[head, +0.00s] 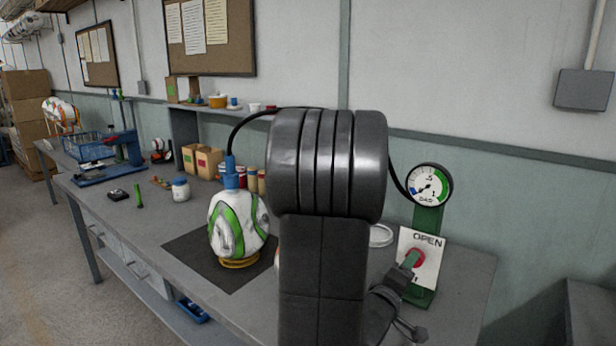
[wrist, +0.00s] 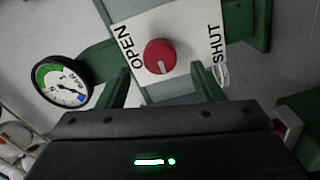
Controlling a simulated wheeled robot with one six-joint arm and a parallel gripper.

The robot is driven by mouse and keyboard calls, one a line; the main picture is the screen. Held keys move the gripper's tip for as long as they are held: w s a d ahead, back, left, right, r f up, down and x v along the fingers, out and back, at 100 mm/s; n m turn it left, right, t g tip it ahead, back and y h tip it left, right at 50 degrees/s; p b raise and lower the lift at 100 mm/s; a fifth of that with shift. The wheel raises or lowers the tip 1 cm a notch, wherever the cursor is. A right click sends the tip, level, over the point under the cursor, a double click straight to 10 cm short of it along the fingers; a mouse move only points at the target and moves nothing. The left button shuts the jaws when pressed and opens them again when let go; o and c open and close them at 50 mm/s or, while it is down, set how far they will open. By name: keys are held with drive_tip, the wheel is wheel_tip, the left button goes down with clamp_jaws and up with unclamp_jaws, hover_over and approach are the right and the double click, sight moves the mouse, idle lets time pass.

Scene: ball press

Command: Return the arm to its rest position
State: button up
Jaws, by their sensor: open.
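My gripper (wrist: 158,70) is open in the wrist view, its two green fingers apart with the red valve knob (wrist: 160,56) between and beyond them. I see no object held. The knob sits on a white plate (wrist: 190,30) marked OPEN and SHUT. In the head view my dark arm link (head: 322,260) fills the middle and hides part of the bench. My gripper is low right of it, close in front of the knob (head: 415,257). I cannot tell whether the fingers touch the knob.
A round gauge (head: 430,185) on a green post stands above the valve. A white and green ball (head: 238,225) on a yellow ring stands left of my arm, with a blue fitting and black hose above. Jars and boxes (head: 201,160) stand behind. The left aisle floor is clear.

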drive_tip(key=v, duration=0.9)
drive_tip(key=w+d+m+p, duration=0.1)
drive_tip(key=w+d+m, duration=0.7)
drive_tip(key=m, duration=0.9)
drive_tip(key=shift+w+p, duration=0.35)
drive_tip(key=shift+w, duration=1.2)
drive_tip(key=shift+f, duration=0.1)
